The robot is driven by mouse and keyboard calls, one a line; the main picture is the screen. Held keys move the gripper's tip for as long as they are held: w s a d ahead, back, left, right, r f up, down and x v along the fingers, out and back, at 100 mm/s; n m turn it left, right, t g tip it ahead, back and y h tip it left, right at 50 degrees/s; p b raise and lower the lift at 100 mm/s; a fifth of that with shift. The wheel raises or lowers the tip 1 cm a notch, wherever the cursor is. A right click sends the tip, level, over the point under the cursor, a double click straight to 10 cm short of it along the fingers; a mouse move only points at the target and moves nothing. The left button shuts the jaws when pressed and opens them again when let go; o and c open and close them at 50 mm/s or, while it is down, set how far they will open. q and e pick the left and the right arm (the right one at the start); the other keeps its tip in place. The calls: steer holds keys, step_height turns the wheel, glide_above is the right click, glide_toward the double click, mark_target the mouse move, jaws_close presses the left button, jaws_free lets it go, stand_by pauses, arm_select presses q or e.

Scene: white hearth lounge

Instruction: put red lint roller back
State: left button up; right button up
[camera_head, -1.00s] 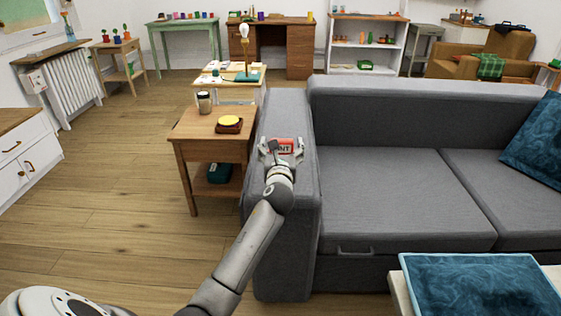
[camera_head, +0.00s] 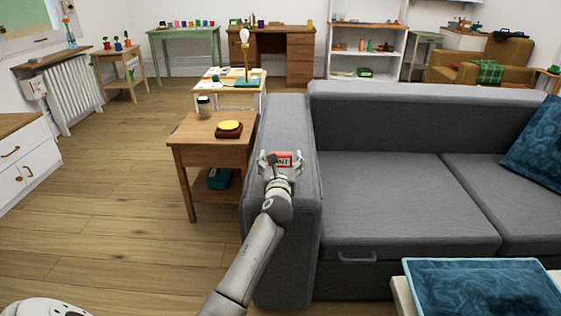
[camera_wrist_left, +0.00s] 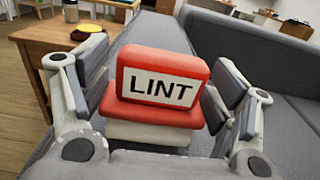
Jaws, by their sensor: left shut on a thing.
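The red lint roller (camera_wrist_left: 163,75) has a white label reading LINT. It fills the middle of the left wrist view, between the two fingers of my left gripper (camera_wrist_left: 155,110). In the head view the lint roller (camera_head: 284,159) is small and sits over the grey sofa's left armrest. My left gripper (camera_head: 280,165) is shut on it, with a finger on either side. Whether the roller touches the armrest below is hard to tell. My right gripper is not in view.
The grey sofa armrest (camera_head: 284,115) lies under and ahead of the gripper. To its left stands a wooden side table (camera_head: 205,145) with a jar (camera_head: 204,107) and a yellow-topped item (camera_head: 229,127). A teal-topped table (camera_head: 480,285) is at the lower right. Floor at left is clear.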

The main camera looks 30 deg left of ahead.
arm_select(q)
steer(key=o, duration=1)
steer(key=shift+f, duration=0.1)
